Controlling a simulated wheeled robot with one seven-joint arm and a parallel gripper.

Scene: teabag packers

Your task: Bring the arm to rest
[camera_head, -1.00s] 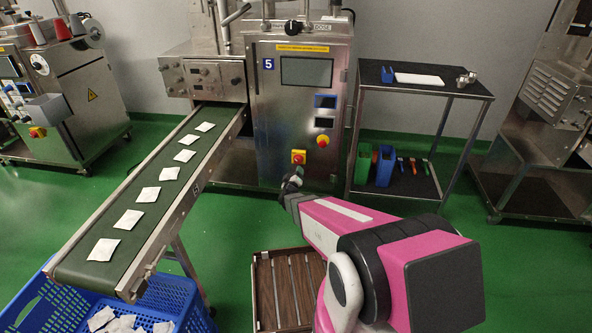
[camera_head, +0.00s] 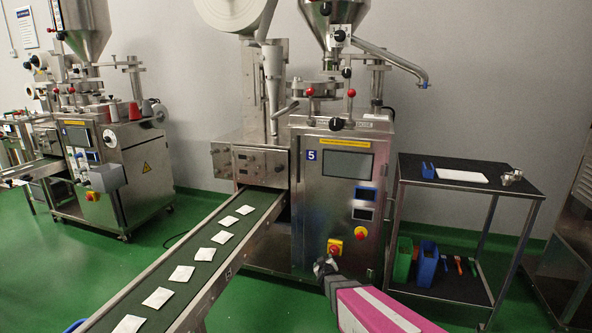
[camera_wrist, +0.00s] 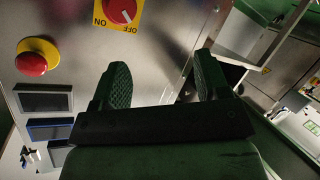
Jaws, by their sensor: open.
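My gripper (camera_wrist: 160,86) is open and empty in the wrist view, its two dark ribbed fingers apart. It is in front of the steel front panel of packing machine 5 (camera_head: 312,215). The red rotary switch (camera_wrist: 121,10) on its yellow ON/OFF plate shows beyond the fingers at the top, and the red stop button (camera_wrist: 32,62) with a yellow collar is to the left. In the head view, the gripper (camera_head: 325,268) shows small and dark at the end of my pink arm, just below the switch (camera_head: 335,247). I cannot tell whether it touches the panel.
A conveyor (camera_head: 198,265) with several white teabags runs from the machine toward the lower left. A black-topped steel trolley (camera_head: 467,172) stands to the right, with bins on its lower shelf. Another packing machine (camera_head: 125,175) stands at the left. Green floor is open between them.

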